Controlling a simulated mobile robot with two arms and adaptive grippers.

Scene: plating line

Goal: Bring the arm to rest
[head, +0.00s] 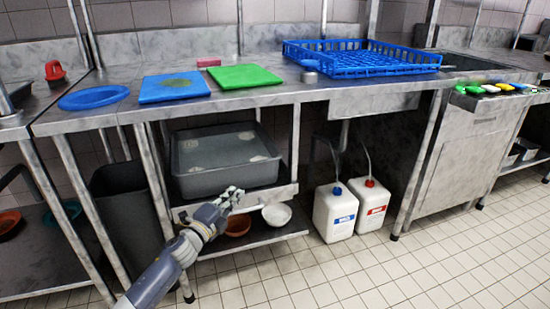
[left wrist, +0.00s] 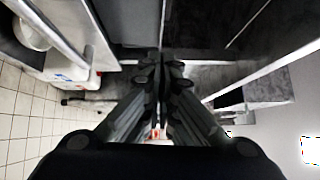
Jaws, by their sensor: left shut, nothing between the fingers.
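My left arm comes in from the lower left of the head view. Its gripper (head: 231,194) is in front of the steel counter, below the counter top and near the lower shelf. In the left wrist view the two fingers of the left gripper (left wrist: 160,84) meet at their tips, with nothing between them. My right gripper shows in neither view.
The steel counter (head: 300,92) carries a blue plate (head: 94,97), a blue board (head: 152,90), a green board (head: 245,77) and a blue rack (head: 362,62). A grey tub (head: 225,178), a white bowl (head: 277,214) and two white canisters (head: 335,213) are below. Tiled floor (head: 440,260) is clear at right.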

